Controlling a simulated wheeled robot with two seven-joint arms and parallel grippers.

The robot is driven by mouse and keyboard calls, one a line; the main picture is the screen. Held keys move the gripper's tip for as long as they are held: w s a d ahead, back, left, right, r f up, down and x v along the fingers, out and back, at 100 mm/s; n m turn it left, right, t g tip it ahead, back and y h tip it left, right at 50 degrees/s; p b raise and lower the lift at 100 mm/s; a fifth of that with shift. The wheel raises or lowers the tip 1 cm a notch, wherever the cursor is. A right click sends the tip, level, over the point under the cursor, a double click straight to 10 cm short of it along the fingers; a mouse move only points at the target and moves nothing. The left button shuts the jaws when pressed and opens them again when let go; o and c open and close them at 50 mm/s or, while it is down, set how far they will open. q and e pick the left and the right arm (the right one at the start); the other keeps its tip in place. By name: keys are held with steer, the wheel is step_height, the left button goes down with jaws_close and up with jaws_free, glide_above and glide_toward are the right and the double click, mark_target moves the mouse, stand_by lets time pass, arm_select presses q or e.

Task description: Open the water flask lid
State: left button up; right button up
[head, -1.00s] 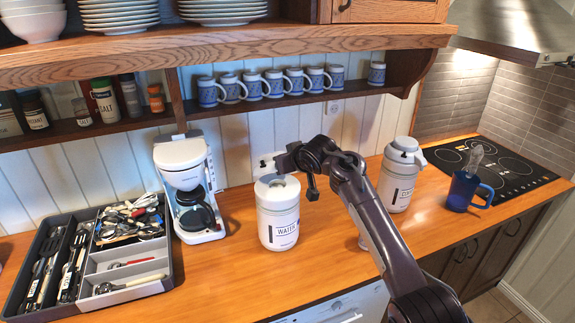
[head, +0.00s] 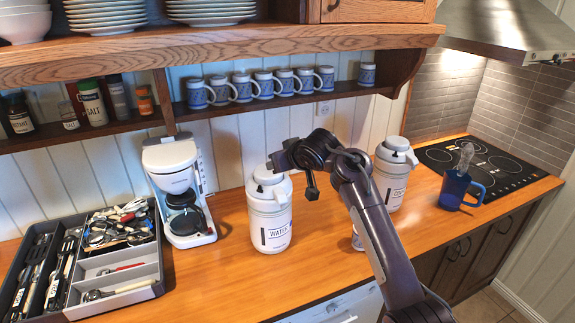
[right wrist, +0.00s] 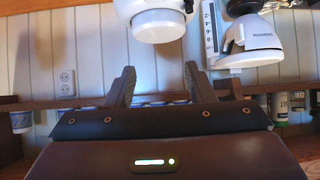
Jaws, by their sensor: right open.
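My right gripper (head: 291,176) is open and empty, beside and partly in front of the lid's right side. In the right wrist view, which is upside down, the open right gripper (right wrist: 160,88) points past the flask's top (right wrist: 156,22), with nothing between the fingers. My left gripper is not in view.
A coffee maker (head: 180,190) stands left of the flask, with a utensil tray (head: 130,290) further left. A second flask (head: 391,178) and a blue cup (head: 459,190) stand to the right. The counter in front is clear.

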steer(key=v, duration=0.3)
steer(key=shift+s+d+r+b, duration=0.2)
steer(key=shift+s+b, duration=0.1)
steer(key=shift+b, duration=0.1)
steer(key=shift+f, duration=0.1)
